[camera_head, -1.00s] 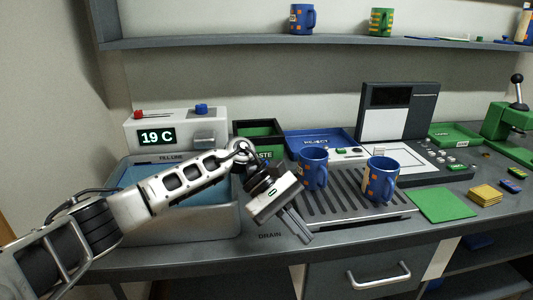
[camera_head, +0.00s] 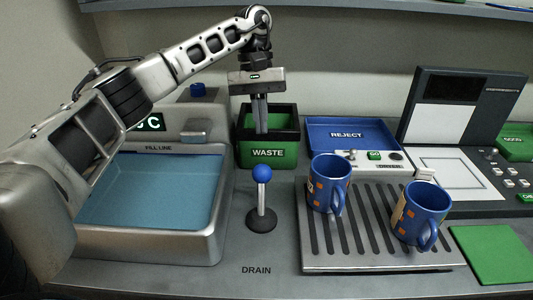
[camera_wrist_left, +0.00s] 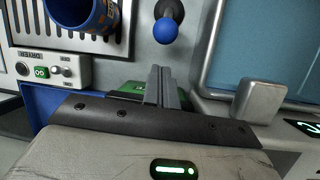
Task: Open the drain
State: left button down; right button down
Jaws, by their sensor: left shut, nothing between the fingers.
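The drain lever, a blue ball on a short grey stem (camera_head: 262,196) with a dark round base, stands upright on the counter behind the printed word DRAIN (camera_head: 256,270). It also shows at the top of the left wrist view (camera_wrist_left: 166,28). The basin (camera_head: 150,190), full of blue water, is left of it. My left gripper (camera_head: 261,131) points down over the waste bin (camera_head: 268,153), beyond the lever and apart from it. Its fingers are together and empty. In the left wrist view the shut fingers (camera_wrist_left: 161,88) point toward the lever. My right gripper is not in view.
Two blue mugs, one on the left (camera_head: 330,182) and one on the right (camera_head: 422,214), stand on the slatted rack (camera_head: 375,255) right of the lever. A blue reject tray (camera_head: 345,134) lies behind. The counter in front of the lever is clear.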

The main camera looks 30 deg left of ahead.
aim_at(262, 191)
pick_arm(q)
jog(key=p+x, duration=0.1)
jog(key=x, duration=0.7)
jog(key=shift+d+f, duration=0.1)
jog(key=shift+f, duration=0.3)
jog(key=shift+s+d+f+p, duration=0.15)
jog(key=shift+f+p, duration=0.15)
jog(key=shift+f, duration=0.2)
